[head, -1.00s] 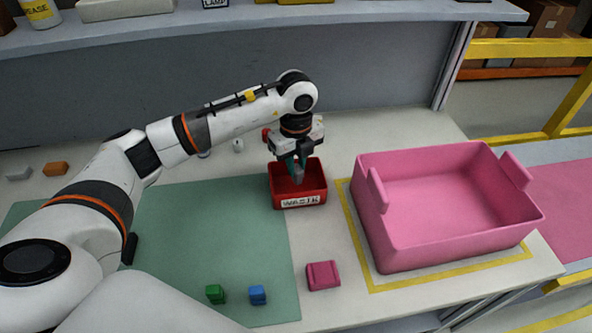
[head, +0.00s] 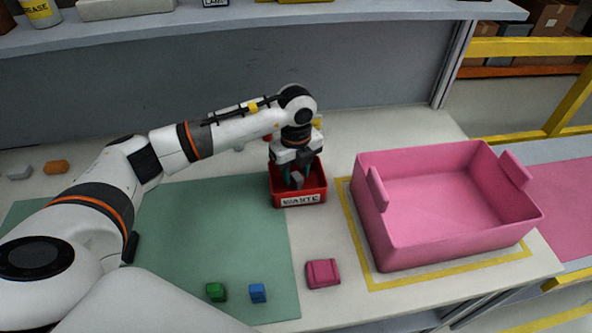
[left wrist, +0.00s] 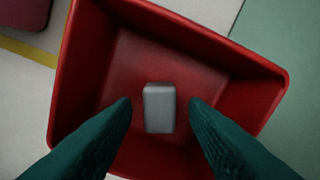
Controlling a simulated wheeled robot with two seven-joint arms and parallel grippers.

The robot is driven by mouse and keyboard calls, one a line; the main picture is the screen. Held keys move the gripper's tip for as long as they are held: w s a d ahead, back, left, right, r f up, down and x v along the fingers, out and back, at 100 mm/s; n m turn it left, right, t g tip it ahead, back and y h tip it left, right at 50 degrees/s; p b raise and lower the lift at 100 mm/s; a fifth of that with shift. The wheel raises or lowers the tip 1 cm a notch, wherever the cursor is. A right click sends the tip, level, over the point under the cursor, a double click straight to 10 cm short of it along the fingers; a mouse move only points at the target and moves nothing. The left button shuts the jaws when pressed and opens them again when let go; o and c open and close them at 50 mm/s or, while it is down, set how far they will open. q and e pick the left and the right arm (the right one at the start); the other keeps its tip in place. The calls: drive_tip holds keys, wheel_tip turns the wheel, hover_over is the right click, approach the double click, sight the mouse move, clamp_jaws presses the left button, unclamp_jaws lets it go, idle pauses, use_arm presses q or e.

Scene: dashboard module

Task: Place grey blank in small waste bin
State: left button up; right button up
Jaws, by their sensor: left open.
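The small red waste bin (head: 299,201), labelled WASTE, stands at the right edge of the green mat. My left gripper (head: 297,182) points down into it. In the left wrist view, the grey blank (left wrist: 159,108) is between the two teal fingertips (left wrist: 160,115), with a gap on each side. It is over or on the bin floor; I cannot tell which. The bin's red walls (left wrist: 270,85) surround it in that view. In the head view the blank (head: 297,179) shows small between the fingers. My right gripper is not in view.
A large pink bin (head: 450,225) stands to the right inside a yellow outline. A pink block (head: 322,273), a blue block (head: 257,293) and a green block (head: 216,292) lie in front. An orange piece (head: 55,167) lies far left. A shelf spans the back.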

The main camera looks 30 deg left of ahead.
sight(296, 175)
use_arm(q)
wheel_tip(296, 175, up, 12)
drive_tip(key=b, duration=0.2)
drive_tip(key=shift+r, duration=0.15)
idle(0.5)
